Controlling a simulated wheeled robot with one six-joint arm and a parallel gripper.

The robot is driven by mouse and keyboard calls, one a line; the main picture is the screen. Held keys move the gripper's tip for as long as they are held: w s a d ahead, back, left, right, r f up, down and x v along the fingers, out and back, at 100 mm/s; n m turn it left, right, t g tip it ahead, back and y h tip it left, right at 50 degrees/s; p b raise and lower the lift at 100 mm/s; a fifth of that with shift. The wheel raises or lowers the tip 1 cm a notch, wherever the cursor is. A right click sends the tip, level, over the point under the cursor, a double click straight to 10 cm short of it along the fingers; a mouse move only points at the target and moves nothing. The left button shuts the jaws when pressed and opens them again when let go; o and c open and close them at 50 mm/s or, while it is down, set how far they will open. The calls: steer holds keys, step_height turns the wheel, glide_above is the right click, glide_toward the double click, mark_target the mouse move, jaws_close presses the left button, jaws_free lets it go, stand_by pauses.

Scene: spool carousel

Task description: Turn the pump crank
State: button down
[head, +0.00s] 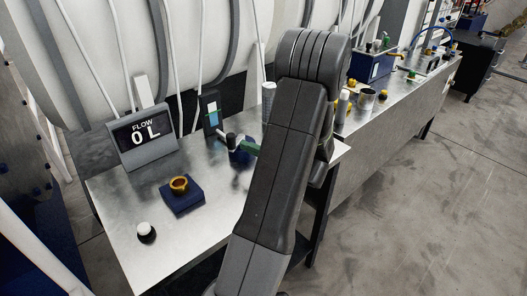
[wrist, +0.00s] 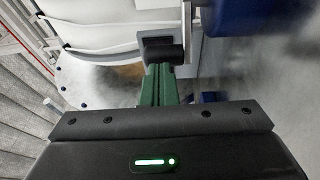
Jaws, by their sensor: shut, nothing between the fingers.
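The pump crank shows in the wrist view as a grey metal arm (wrist: 187,32) with a black grip (wrist: 158,52), beside a blue body (wrist: 245,14). In the head view a small crank part (head: 229,139) shows just left of my gripper (head: 248,147), and my dark arm hides much of what lies behind it. My gripper's green fingers (wrist: 159,78) are shut together with nothing between them. Their tips are right at the black grip in the wrist view; I cannot tell whether they touch it.
The metal bench (head: 115,205) holds a display (head: 145,137) reading FLOW 0 L, a blue block with a yellow ring (head: 180,187) and a white-topped button (head: 146,231). Another bench with containers (head: 366,98) runs to the right. Floor at right is clear.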

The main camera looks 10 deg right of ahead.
mark_target(228, 143)
steer(key=shift+x, duration=0.95)
steer(key=shift+a+r+m+t+h+p, duration=0.15)
steer(key=shift+a+m+t+h+p, duration=0.55)
steer(key=shift+h, duration=0.1)
steer(key=shift+w+a+p, duration=0.3)
steer(key=shift+a+p, duration=0.4)
steer(key=shift+a, duration=0.2)
steer(key=shift+w+a, duration=0.15)
steer(key=shift+a, duration=0.05)
